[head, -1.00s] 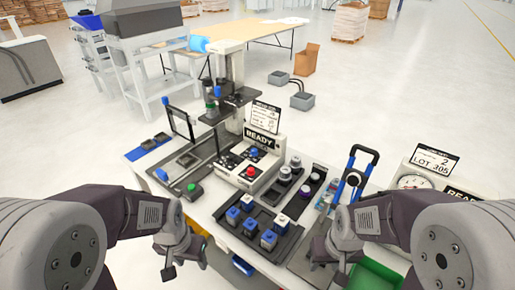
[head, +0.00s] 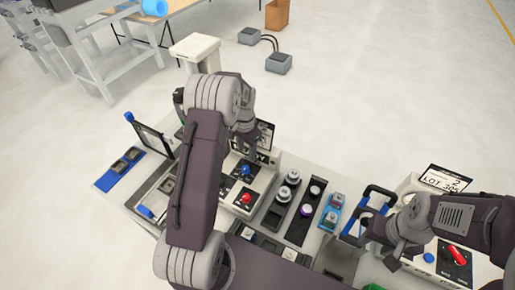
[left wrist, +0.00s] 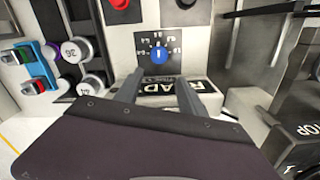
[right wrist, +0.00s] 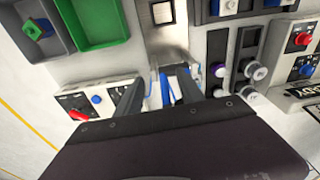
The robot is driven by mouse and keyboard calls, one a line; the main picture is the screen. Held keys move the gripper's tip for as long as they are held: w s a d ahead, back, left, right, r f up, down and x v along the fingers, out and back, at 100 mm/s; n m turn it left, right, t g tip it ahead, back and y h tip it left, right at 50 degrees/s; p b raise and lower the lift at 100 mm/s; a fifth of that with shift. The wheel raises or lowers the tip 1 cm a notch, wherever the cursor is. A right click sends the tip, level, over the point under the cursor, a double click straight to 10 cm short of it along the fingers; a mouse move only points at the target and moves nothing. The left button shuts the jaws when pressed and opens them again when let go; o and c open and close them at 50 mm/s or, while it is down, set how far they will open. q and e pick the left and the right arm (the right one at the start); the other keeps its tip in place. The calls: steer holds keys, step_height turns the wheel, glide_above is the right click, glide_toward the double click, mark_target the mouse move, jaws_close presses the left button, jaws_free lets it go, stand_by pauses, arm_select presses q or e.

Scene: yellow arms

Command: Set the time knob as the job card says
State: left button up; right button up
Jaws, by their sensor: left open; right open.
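A blue knob (head: 246,169) sits on a dark, marked dial plate on the white control box (head: 228,191). In the left wrist view the blue knob (left wrist: 159,56) has a pale pointer line, roughly upright in the picture; its scale marks are too small to read surely. My left gripper (head: 246,143) is open just above the READY display, with its fingers pointing at the knob and apart from it. A card (head: 266,131) above the display is partly hidden by my left arm, its text unreadable. My right gripper (head: 368,226) is open near the blue-and-black handle (head: 352,222).
A red button (head: 246,198) is close to the knob. A second box at the right has a LOT 305 card (head: 444,180), another blue knob (head: 429,257) and a red lever (head: 458,254). Trays with round weights (head: 293,177) stand between. A green bin (right wrist: 92,22) shows in the right wrist view.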

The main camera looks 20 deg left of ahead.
mark_target(246, 167)
arm_select(q)
steer(key=f+p, duration=0.1)
steer(key=f, duration=0.1)
steer(key=s+f+p, duration=0.1)
steer(key=f, duration=0.2)
steer(key=shift+s+a+f, duration=0.15)
steer(key=shift+s, duration=0.05)
step_height(246, 167, down, 2)
steer(key=shift+f+p, duration=0.15)
steer(key=shift+p, duration=0.2)
steer(key=shift+s+d+f, duration=0.2)
steer(key=shift+s+f, duration=0.1)
steer(key=shift+w+f, duration=0.1)
steer(key=shift+f, duration=0.05)
steer(key=shift+w+a, duration=0.1)
steer(key=c, duration=0.4)
jaws_close()
arm_select(e)
steer(key=r, duration=0.1)
steer(key=s+r, duration=0.1)
steer(key=r, duration=0.1)
steer(key=shift+d+r, duration=0.1)
steer(key=shift+d, duration=0.1)
